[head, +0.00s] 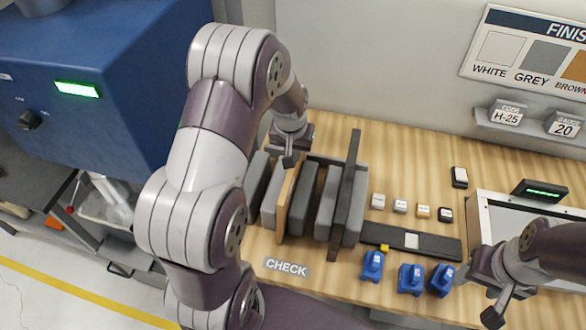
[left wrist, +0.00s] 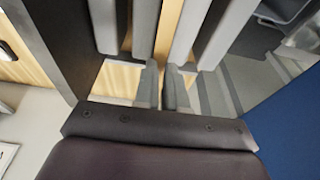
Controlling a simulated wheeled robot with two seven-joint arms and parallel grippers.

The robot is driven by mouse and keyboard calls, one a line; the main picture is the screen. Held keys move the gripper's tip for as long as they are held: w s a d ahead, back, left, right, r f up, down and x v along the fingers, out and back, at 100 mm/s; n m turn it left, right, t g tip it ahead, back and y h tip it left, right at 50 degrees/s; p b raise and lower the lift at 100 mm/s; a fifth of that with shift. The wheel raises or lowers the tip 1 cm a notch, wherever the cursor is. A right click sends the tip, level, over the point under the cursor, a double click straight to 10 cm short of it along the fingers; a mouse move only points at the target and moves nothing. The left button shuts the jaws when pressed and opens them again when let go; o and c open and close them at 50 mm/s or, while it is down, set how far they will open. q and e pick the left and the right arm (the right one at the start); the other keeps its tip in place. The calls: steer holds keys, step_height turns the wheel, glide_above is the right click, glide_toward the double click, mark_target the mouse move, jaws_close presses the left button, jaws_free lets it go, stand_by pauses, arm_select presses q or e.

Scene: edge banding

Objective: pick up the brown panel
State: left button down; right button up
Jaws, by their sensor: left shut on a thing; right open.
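In the left wrist view the brown panel (left wrist: 190,32) shows as a tan strip near the left fingertips (left wrist: 163,88); the exact contact is hard to see. The panel still stands in the row. My right gripper (head: 495,300) is open and empty at the lower right, apart from the panels.
Blue clamps (head: 411,279), small blocks (head: 400,206) and a dark strip (head: 432,244) lie to the right. A blue machine (head: 110,70) stands at the left.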

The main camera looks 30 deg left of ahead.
arm_select(q)
step_height(320, 180, up, 14)
steer(key=g, duration=0.1)
steer(key=shift+s+a, duration=0.3)
steer(key=shift+s, duration=0.05)
steer(key=c, duration=0.8)
jaws_free()
steer(key=shift+w+a, duration=0.1)
steer(key=shift+w, duration=0.1)
steer(key=o, duration=0.4)
steer(key=shift+s, duration=0.1)
arm_select(e)
steer(key=shift+w+a+f, duration=0.35)
steer(key=shift+w, duration=0.2)
steer(key=shift+w+a+f, duration=0.35)
steer(key=shift+w, duration=0.15)
